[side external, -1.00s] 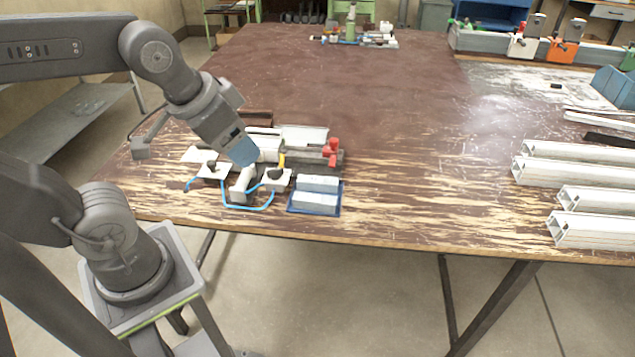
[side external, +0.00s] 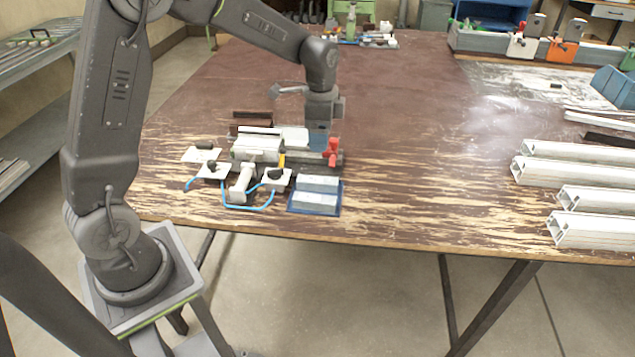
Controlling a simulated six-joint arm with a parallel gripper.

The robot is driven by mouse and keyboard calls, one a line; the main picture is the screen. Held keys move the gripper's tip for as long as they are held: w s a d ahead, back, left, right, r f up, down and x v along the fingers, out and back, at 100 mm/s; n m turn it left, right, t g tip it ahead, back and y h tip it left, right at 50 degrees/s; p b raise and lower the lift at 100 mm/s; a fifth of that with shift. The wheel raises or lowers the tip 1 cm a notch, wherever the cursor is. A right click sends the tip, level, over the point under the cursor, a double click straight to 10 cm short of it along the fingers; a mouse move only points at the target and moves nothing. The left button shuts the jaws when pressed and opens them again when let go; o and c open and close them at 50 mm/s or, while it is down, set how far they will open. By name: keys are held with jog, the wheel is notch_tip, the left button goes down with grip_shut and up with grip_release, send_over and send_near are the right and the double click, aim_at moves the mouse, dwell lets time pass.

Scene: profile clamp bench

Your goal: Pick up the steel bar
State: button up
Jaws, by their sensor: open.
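Two pale grey bars lie side by side in a shallow blue tray near the table's front edge, a rear bar (side external: 318,184) and a front bar (side external: 314,202). They look like the steel bars; I cannot tell which one is meant. The blue tray (side external: 340,208) shows as a thin rim around them. My gripper (side external: 319,146) points down over the right part of the clamp fixture, behind the tray and apart from the bars. Its bluish jaws are open, small and partly lost against the fixture. I see nothing held in them.
The clamp fixture (side external: 257,146) stands left of and behind the tray, with a red handle (side external: 333,152) close to my gripper. A blue hose (side external: 248,208) loops in front. Several white profiles (side external: 570,173) lie at the right. The table's middle (side external: 430,170) is clear.

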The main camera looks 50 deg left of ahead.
send_over(319, 179)
jog(key=f, duration=0.8)
jog(key=shift+s+d, duration=0.15)
jog(key=shift+d, duration=0.15)
jog(key=shift+a+f, duration=0.15)
jog(key=shift+f, duration=1.2)
jog(key=shift+a+f, duration=0.1)
jog(key=shift+f, duration=1.2)
jog(key=c, duration=1)
jog(key=shift+c, duration=0.2)
jog(key=shift+r, duration=0.1)
